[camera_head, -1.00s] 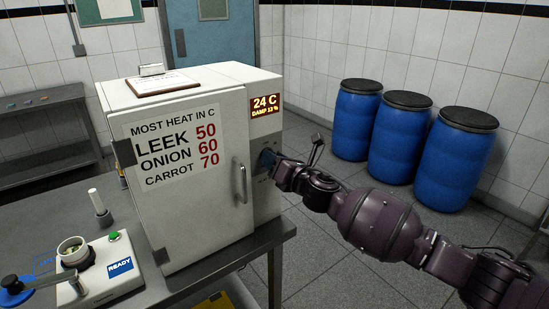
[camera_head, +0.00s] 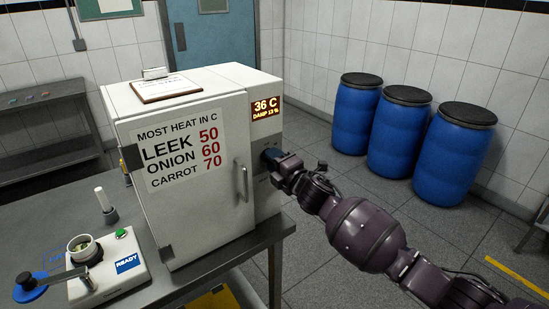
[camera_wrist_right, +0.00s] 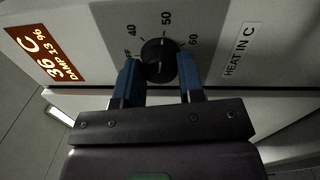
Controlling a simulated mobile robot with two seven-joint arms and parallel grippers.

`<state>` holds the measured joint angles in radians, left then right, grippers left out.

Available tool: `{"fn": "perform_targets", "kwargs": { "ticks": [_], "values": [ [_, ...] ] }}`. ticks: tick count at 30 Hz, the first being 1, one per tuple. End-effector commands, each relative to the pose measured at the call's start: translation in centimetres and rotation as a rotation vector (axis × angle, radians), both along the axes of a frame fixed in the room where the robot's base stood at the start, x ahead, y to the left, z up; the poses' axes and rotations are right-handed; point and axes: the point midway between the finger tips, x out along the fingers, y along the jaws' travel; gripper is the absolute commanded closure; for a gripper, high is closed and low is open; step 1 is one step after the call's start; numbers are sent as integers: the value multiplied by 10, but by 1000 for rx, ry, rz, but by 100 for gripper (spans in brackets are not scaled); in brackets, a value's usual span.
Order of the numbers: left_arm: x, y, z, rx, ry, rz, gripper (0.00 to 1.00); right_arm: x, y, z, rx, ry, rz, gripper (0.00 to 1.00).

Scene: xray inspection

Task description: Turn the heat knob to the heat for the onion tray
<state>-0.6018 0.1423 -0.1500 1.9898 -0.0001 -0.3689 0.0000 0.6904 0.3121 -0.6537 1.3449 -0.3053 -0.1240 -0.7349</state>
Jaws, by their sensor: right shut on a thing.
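The white heat cabinet (camera_head: 235,105) stands on the grey table. Its display (camera_head: 266,107) reads 36 C, and its door card (camera_head: 180,150) lists leek 50, onion 60 and carrot 70. In the right wrist view the black heat knob (camera_wrist_right: 158,58) sits on a dial marked 40, 50 and 60, beside a "HEAT IN C" label (camera_wrist_right: 238,50). My right gripper (camera_wrist_right: 160,72) has its blue fingers on either side of the knob, shut on it. My right gripper also shows at the cabinet's side (camera_head: 272,158). No onion tray shows.
The door with its handle (camera_head: 241,181) is closed. A clipboard (camera_head: 166,87) lies on top of the cabinet. A device with a READY label (camera_head: 127,263) and a cup stands at the front left. Several blue barrels (camera_head: 400,130) stand by the back wall.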

Motion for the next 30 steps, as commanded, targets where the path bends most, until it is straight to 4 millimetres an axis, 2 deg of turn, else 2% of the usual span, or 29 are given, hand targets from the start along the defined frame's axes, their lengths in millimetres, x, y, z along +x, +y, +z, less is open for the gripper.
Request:
{"fn": "perform_targets", "kwargs": {
  "ticks": [12, 21, 30],
  "values": [
    [2, 0, 20, 1, -6, -1, 100, 0, 0, 2, 323, 234, -2, 88],
    [-9, 2, 23, 0, 19, 4, 100, 0, 0, 2, 534, 388, -2, 88],
    [-13, 3, 23, 1, 36, 6, 100, -1, 0, 1, 675, 490, 0, 88]
  ]
}}
